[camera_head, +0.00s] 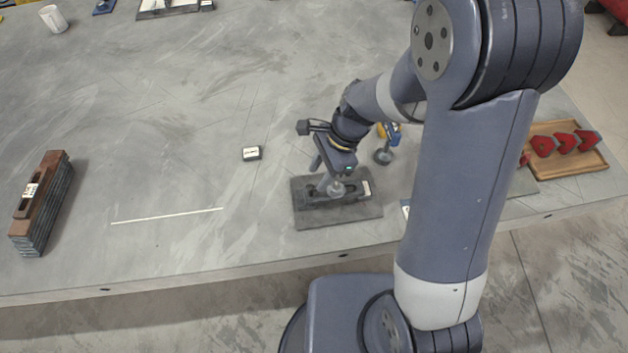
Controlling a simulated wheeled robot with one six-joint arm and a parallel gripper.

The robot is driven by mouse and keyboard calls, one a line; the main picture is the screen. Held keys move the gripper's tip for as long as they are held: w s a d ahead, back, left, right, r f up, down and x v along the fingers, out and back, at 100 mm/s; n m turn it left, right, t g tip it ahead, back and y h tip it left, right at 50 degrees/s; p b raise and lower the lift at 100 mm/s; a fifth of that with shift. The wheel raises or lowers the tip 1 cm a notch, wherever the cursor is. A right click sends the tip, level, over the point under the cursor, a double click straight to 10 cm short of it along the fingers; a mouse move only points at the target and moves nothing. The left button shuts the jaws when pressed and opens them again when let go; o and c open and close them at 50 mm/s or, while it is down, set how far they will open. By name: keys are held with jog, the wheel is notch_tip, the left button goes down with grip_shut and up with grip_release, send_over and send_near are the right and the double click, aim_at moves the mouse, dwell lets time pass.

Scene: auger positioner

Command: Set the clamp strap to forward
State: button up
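A dark grey base plate (345,212) lies near the front edge of the table. A darker raised strap-like piece with a slot (350,197) sits on it, apparently the clamp strap. A round metallic knob (337,188) stands on this piece. A small white label (366,188) is at its right end. My gripper (334,178) points down right over the knob, close to it or touching it. My wrist covers part of the far side of the piece. The fingertips are too small and too hidden to tell whether they are closed on the knob.
A small dark block with a white label (251,154) lies left of the plate. A brown-and-grey stack (42,205) stands at far left. A wooden tray with red pieces (566,155) is at right, partly behind my arm. The table's middle is mostly clear.

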aim_at(312, 186)
jog(key=v, duration=0.5)
jog(key=shift+d+r, duration=0.1)
jog(key=shift+r, duration=0.1)
jog(key=x, duration=1)
jog(key=shift+f, duration=0.15)
jog(key=shift+s+a+f, duration=0.1)
jog(key=shift+a, duration=0.4)
jog(key=shift+s+a+f, duration=0.1)
jog(key=shift+a+f, duration=0.05)
jog(key=shift+a, duration=0.4)
jog(key=shift+s+a, duration=0.2)
jog(key=shift+a, duration=0.6)
jog(key=shift+d, duration=0.1)
